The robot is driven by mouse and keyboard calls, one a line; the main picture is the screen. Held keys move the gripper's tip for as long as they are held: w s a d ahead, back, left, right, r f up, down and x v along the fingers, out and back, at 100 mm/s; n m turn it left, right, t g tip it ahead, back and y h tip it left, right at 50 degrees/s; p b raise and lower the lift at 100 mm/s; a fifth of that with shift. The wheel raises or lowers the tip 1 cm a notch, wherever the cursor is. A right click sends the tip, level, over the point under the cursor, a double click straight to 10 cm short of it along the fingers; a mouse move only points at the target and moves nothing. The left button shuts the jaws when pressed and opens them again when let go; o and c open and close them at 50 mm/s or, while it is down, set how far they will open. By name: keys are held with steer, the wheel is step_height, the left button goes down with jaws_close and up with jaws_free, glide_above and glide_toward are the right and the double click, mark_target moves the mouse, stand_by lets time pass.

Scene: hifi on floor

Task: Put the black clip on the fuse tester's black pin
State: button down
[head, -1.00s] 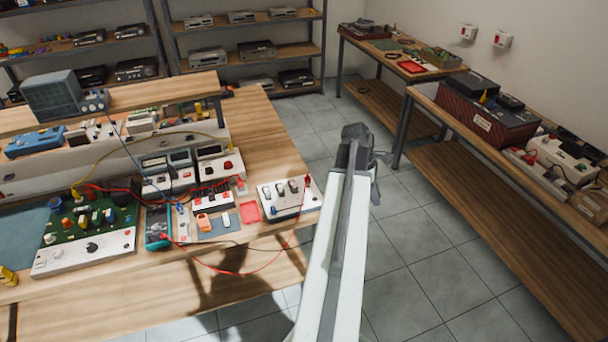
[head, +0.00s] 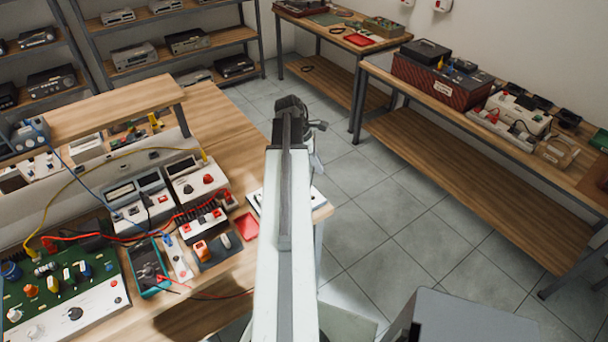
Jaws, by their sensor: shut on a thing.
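My gripper (head: 292,108) is at the far end of my raised arm, seen from behind, over the floor just past the workbench's right end. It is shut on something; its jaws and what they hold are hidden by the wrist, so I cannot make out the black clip. I cannot tell for sure which device is the fuse tester, and no black pin can be made out. A white box (head: 318,199) at the bench's right end is mostly hidden behind my arm. A white device with a red button (head: 519,112) stands on the right-hand table.
The workbench (head: 212,125) holds a green circuit board (head: 60,285), a teal-edged meter (head: 148,268), meters and loose leads. A red tray (head: 246,226) lies near my arm. A grey box (head: 460,318) stands low at front right. Tiled floor (head: 400,235) is open between bench and right-hand table.

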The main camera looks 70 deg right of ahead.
steer(key=shift+w, duration=0.15)
steer(key=shift+w+a+f+b, duration=0.15)
steer(key=shift+f+b, duration=0.15)
steer(key=shift+n, duration=0.7)
steer(key=f+b, duration=0.3)
steer(key=a+f+b, duration=0.1)
steer(key=f+b, duration=0.5)
steer(key=shift+a+f, duration=0.25)
steer(key=shift+a, duration=0.1)
steer(key=shift+f+b, duration=0.8)
steer(key=shift+b, duration=0.25)
stand_by(0.5)
steer(key=c, duration=1.3)
jaws_free()
steer(key=shift+o, duration=0.2)
